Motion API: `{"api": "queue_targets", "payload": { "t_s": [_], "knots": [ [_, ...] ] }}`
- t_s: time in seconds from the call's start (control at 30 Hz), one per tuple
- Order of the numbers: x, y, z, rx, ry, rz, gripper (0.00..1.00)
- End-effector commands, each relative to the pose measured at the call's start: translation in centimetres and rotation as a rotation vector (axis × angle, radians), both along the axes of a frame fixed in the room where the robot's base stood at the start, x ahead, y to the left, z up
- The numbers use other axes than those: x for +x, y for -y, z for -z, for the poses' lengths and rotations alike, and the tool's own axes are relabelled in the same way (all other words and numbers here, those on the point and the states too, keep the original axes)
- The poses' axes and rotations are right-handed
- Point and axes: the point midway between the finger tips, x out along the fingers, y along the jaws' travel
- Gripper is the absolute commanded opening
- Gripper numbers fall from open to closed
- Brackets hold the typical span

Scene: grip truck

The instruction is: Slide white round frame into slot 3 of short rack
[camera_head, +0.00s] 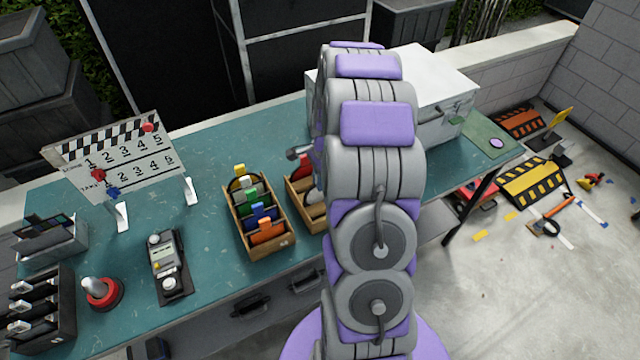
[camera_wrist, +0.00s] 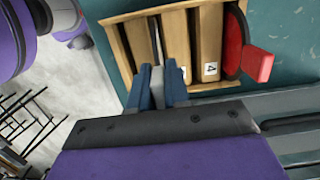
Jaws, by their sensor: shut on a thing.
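In the wrist view, my gripper (camera_wrist: 157,88) has its blue fingers shut on a pale grey-white tab, taken as the handle of the white round frame (camera_wrist: 158,76). A thin edge runs ahead of the fingers between wooden dividers; its depth in the slot cannot be told. The wooden short rack (camera_wrist: 118,45) lies under the fingers. A red round frame (camera_wrist: 233,45) with a red tab stands at its right end. In the head view, the short rack (camera_head: 297,203) is partly behind my arm, with a pale disc edge (camera_head: 315,196) showing. My gripper is hidden there.
A longer wooden rack (camera_head: 275,247) with several coloured frames stands just left. A white case (camera_head: 440,125) is behind my arm. A clapper-style board (camera_head: 125,160), a grey device (camera_head: 167,265) and a red-based knob (camera_head: 102,293) stand left on the teal bench (camera_head: 205,205).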

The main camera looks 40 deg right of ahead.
Motion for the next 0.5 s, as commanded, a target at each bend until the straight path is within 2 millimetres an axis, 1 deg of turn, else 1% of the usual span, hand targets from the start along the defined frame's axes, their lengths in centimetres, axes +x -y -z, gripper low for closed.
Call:
{"api": "queue_targets", "payload": {
  "t_s": [0.03,0.1,0.3,0.4,0.5],
  "knots": [
    [0.1,0.1,-1.1,-0.004,0.005,0.001,0.0],
    [0.1,0.1,-2.5,-0.005,0.006,0.001,0.0],
    [0.2,0.2,-6.2,-0.004,0.006,0.002,0.0],
    [0.6,0.3,-7.4,-0.003,0.004,0.002,0.0],
    [1.5,0.6,-7.9,-0.004,0.002,0.001,0.0]
  ]
}}
